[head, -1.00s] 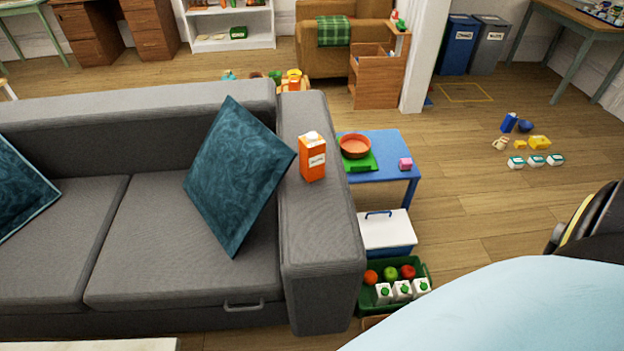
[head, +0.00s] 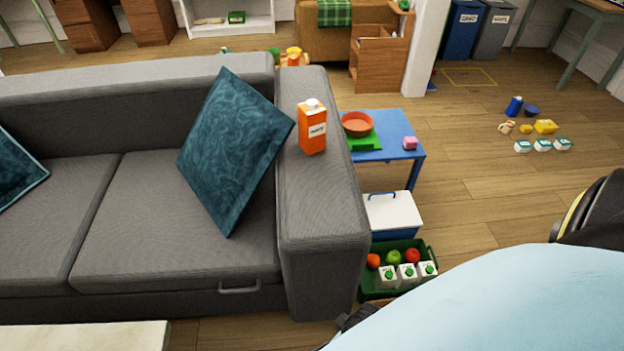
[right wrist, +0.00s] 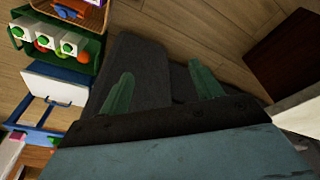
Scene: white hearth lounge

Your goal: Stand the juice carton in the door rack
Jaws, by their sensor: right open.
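The orange juice carton (head: 313,132), with a white cap and a white label, stands upright on the grey sofa arm (head: 322,215). My right gripper (right wrist: 161,84) shows in the right wrist view with its two green fingers apart and nothing between them. Dark grey surfaces, likely the sofa, lie beyond the fingers. The carton does not show in the right wrist view, and my right gripper is apart from it. My left gripper is out of view. I cannot make out a door rack in either view.
A teal cushion (head: 236,150) leans close to the carton's left. A blue table (head: 393,150) with an orange bowl (head: 356,124) stands right of the sofa arm. A white-lidded cooler (head: 393,212) and green crate (head: 378,284) sit on the floor.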

